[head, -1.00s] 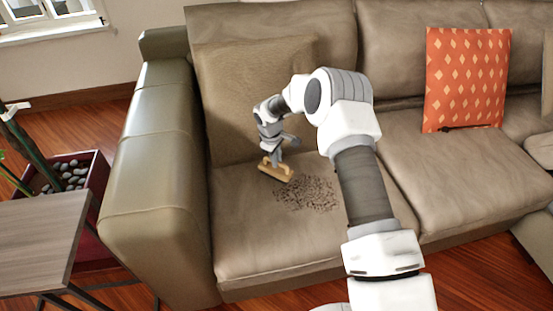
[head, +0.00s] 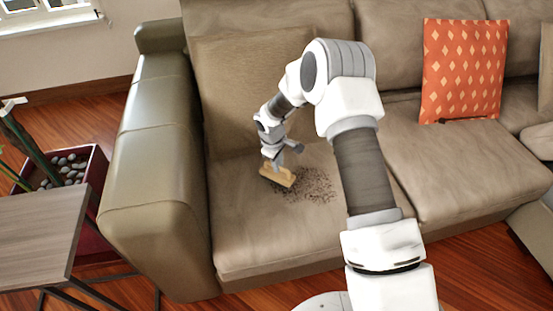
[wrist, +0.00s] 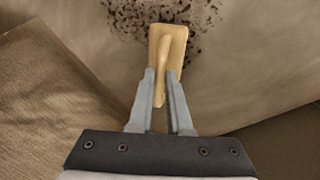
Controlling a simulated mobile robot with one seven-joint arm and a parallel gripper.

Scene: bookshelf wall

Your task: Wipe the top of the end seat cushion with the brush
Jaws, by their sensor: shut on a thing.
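My gripper (head: 274,160) is shut on the handle of a tan wooden brush (head: 278,175). The brush is low over the end seat cushion (head: 250,235), at the left edge of a patch of dark crumbs (head: 313,187); I cannot tell if its bristles touch. In the wrist view the brush (wrist: 178,40) lies beyond my gripper's fingertips (wrist: 162,85), with crumbs (wrist: 205,15) around its far end. The bristles are hidden beneath the block.
The sofa armrest (head: 150,190) stands left of the cushion, and a loose back cushion (head: 235,90) leans behind it. An orange patterned pillow (head: 462,70) is at right. A side table (head: 35,235) and a planter of stones (head: 95,175) stand at left.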

